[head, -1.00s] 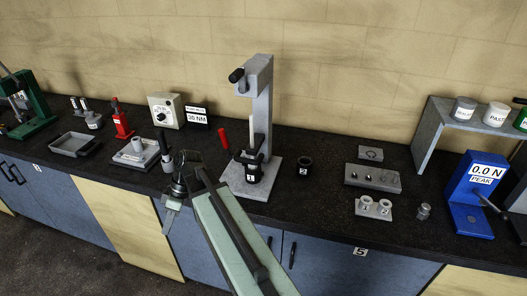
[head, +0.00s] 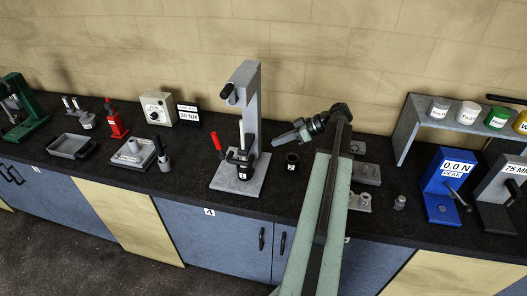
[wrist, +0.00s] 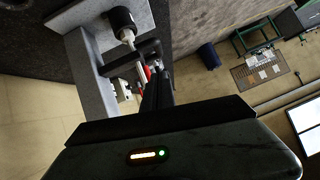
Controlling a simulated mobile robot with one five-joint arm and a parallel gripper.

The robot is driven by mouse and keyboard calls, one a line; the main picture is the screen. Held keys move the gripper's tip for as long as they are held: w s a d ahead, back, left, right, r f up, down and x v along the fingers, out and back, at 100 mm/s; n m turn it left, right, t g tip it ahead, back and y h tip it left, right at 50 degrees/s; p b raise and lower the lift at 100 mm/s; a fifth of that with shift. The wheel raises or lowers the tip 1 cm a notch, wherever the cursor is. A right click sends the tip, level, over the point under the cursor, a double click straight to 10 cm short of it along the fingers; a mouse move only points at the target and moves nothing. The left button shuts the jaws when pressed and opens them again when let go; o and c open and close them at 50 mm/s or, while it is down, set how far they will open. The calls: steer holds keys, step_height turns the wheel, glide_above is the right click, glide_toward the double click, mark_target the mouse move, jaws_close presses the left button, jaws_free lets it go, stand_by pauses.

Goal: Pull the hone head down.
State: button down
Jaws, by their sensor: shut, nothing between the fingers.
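The honing stand has a tall grey column (head: 249,105) on a grey base plate (head: 232,180), with a black knob (head: 228,91) near its top. A pale upright rod (head: 242,135) stands above a black cylinder (head: 243,170) with a white label. I cannot tell exactly which part is the hone head. My gripper (head: 278,139) is shut and empty, pointing left, just right of the column and apart from it. In the wrist view, the shut fingers (wrist: 156,92) reach toward the stand, with the black cylinder (wrist: 122,20) above them.
A black cup labelled 2 (head: 292,162) stands below my gripper. My arm crosses the bench, partly hiding small grey blocks (head: 366,173). A blue force gauge (head: 442,185) and grey shelf (head: 408,128) stand at right. A torque box (head: 157,108) stands at left.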

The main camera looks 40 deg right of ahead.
steer(key=w+a+f+b, duration=0.6)
steer(key=f+b, duration=0.2)
steer(key=f, duration=0.1)
steer(key=shift+w+a, duration=0.1)
step_height(320, 180, down, 3)
steer(key=b, duration=0.3)
steer(key=shift+r, duration=0.1)
